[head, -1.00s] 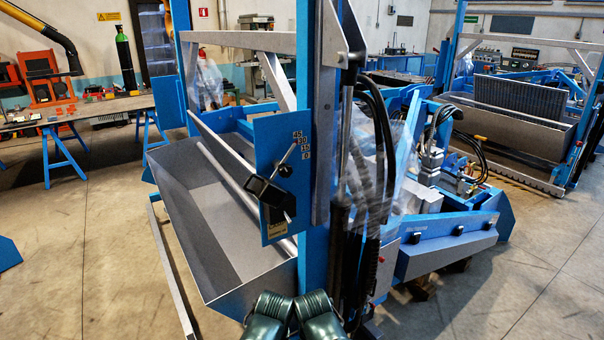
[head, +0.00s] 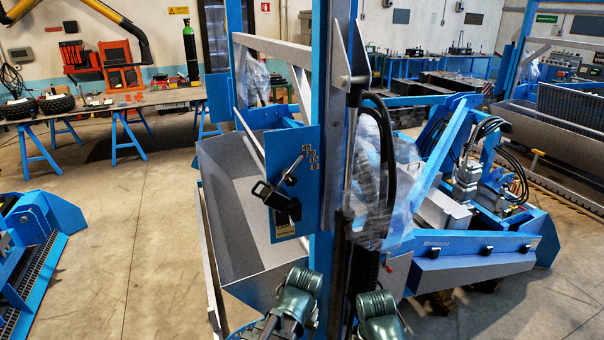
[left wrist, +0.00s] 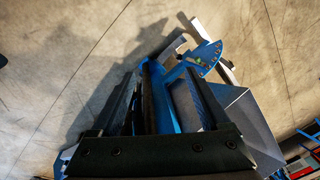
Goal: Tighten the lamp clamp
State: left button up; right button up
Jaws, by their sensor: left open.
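In the head view a blue plate (head: 293,170) with an angle scale is fixed to the blue upright. A black block (head: 275,199) with a slim lever (head: 293,166) sits on its face. I cannot tell for sure which part is the lamp clamp, or whether it is tight. In the left wrist view my left gripper (left wrist: 160,76) is open, with nothing held. Blue metalwork (left wrist: 158,95) shows between and beyond its fingers, at a distance I cannot judge. A blue marked plate (left wrist: 206,54) lies past the fingertips.
A grey trough (head: 232,215) stands behind and left of the plate. Black hoses (head: 385,150) and clear wrap (head: 370,190) hang right of the upright. Another blue machine (head: 35,235) is at the left edge. Bare floor (head: 135,235) lies between it and the trough.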

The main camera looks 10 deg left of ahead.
pick_arm(q)
jog(key=w+a+r+n+t+y+p, duration=0.2)
jog(key=w+a+r+p, duration=0.2)
jog(key=w+a+r, duration=0.15)
jog(key=n+t+y, duration=0.2)
jog(key=t+y, duration=0.5)
jog(key=t, duration=0.5)
send_near(292, 181)
jog(key=x, duration=1)
jog(key=shift+a, duration=0.1)
grip_shut()
